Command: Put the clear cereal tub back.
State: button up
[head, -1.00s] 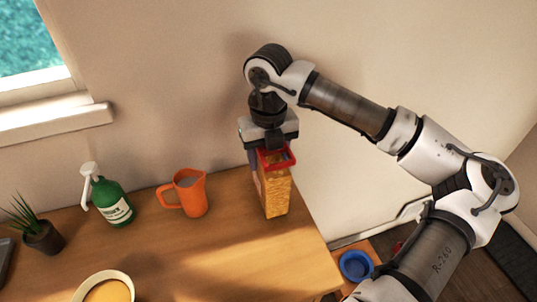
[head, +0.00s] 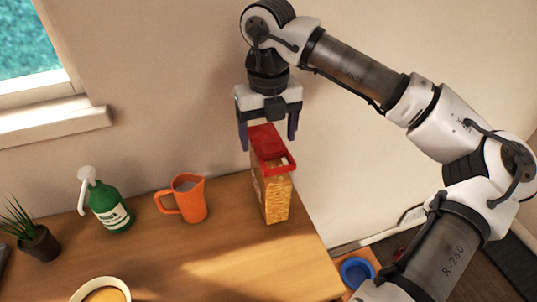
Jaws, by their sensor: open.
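The clear cereal tub (head: 275,198) stands upright on the wooden counter near its right end, close to the wall. Golden cereal shows through its sides. Its red lid (head: 268,141) has an opening at the front. My gripper (head: 268,142) is just above the tub, pointing down. Its dark fingers are spread wide on either side of the lid and hold nothing. The picture does not show clearly whether a finger still overlaps the lid's height behind the tub.
An orange jug (head: 187,201) stands left of the tub, with a green pump bottle (head: 108,206) and a potted plant (head: 36,239) farther left. A bowl (head: 103,290) of yellow-orange contents is at the front. The counter (head: 220,255) between bowl and tub is clear. A blue round container (head: 357,271) sits lower right.

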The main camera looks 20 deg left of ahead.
jog(key=shift+r, duration=2.3)
